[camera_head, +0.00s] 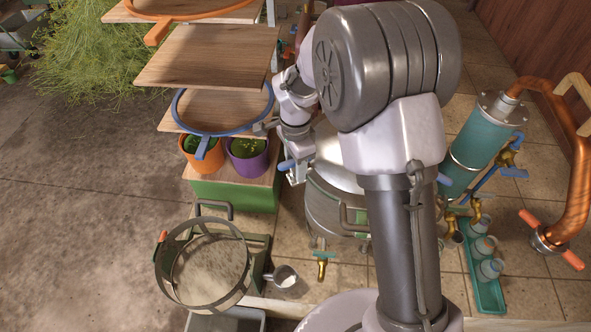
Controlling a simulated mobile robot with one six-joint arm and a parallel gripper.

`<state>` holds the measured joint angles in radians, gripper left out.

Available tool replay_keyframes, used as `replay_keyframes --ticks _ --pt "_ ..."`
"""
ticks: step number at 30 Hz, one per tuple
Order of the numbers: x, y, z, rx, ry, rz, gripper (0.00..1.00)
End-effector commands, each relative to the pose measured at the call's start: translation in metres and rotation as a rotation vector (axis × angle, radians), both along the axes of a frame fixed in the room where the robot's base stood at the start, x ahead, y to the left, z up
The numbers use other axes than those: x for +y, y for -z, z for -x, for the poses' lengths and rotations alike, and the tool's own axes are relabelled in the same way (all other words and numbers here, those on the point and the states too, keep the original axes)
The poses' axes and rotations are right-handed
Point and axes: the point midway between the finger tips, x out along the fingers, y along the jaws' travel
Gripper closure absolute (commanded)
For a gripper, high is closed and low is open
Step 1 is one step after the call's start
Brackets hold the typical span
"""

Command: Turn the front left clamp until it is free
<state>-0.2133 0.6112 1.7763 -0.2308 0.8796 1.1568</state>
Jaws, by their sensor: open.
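The still's round metal pot (333,212) stands at the centre with its lid (340,165) on, partly hidden behind my arm. A clamp with a blue handle (285,165) shows at the left side of the lid. My gripper (296,176) points down at the pot's left rim, right beside the left blue handle. It is open. Its fingers are small here, and I cannot tell whether they touch the handle or stand around it.
Wooden shelves with blue and orange rings stand at upper left, above potted herbs (247,157). A large round sieve (208,262) stands front left. A brass tap (321,266) juts from the pot's front. A teal condenser (476,145) and copper pipe (573,195) stand right.

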Motion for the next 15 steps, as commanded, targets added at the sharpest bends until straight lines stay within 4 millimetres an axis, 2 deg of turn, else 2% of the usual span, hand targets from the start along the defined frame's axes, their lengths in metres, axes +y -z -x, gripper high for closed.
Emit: replay_keyframes --ticks 4,13,15 --pt "0.0 0.015 0.0 0.0 0.0 0.001 0.56" --pt "0.0 0.018 0.0 -0.001 0.0 0.0 0.56" --pt "0.0 0.018 0.0 -0.001 0.0 0.0 0.68"
